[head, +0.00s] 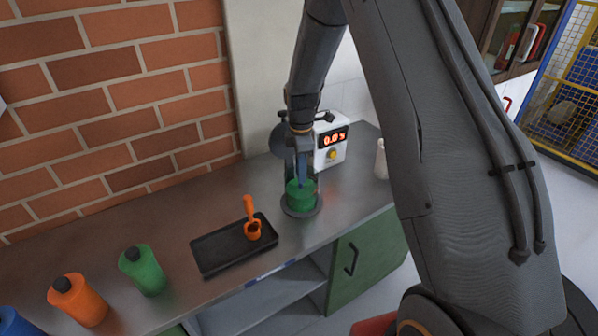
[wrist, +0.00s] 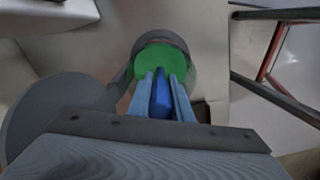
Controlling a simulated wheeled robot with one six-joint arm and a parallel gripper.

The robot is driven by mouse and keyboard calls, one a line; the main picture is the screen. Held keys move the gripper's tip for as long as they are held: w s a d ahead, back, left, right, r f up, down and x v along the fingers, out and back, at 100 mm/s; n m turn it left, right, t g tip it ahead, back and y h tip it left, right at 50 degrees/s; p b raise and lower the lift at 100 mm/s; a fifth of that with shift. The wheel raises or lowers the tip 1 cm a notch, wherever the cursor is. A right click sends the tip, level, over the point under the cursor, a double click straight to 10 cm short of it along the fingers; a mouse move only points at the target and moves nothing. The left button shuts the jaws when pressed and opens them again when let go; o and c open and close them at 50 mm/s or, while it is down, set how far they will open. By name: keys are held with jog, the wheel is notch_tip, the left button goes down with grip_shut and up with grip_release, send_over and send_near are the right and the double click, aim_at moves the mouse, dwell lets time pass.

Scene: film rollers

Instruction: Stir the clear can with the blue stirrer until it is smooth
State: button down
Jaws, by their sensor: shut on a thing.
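The clear can (head: 301,206) stands upright on the metal counter and holds green contents; its open top with a green surface (wrist: 161,59) shows in the wrist view. My gripper (head: 302,172) is above the can, pointing down, shut on the blue stirrer (wrist: 160,95). The stirrer (head: 301,180) reaches down into the can's mouth. Its lower end is hidden by the green contents. A round grey lid (head: 279,138) stands open behind the can, and it also shows at the left in the wrist view (wrist: 40,120).
A white timer (head: 331,145) reading 0.0 s stands behind the can, with a pale bottle (head: 381,158) to its right. A black tray (head: 222,249) with an orange scoop (head: 253,229) lies to the left. Green (head: 143,270) and orange (head: 78,300) bottles stand further left.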

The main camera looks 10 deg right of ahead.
jog(key=shift+r, duration=0.15)
jog(key=shift+r+p, duration=1.9)
jog(key=shift+r, duration=1.75)
jog(key=shift+r, duration=3.75)
jog(key=shift+s, duration=0.1)
